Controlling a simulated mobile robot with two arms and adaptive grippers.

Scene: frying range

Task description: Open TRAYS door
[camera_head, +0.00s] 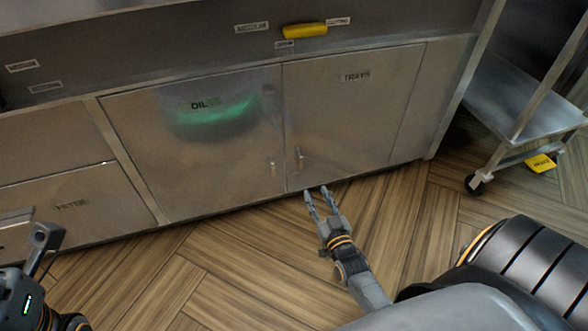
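The TRAYS door (350,115) is a flat metal cabinet door right of centre, marked with a TRAYS label (356,76). It looks shut. Its small upright handle (300,158) is at the lower left of the door. My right gripper (319,190) is just below and slightly right of this handle in the picture, near the door's lower edge. Its two fingers are apart with nothing seen between them. I cannot tell whether it touches the door.
The OIL door (190,140), with its own handle (271,166), is directly left and looks shut. A FILTER drawer (80,205) is farther left. A yellow handle (305,31) sits above the doors. A wheeled metal cart (515,95) stands at right. The wooden floor in front is clear.

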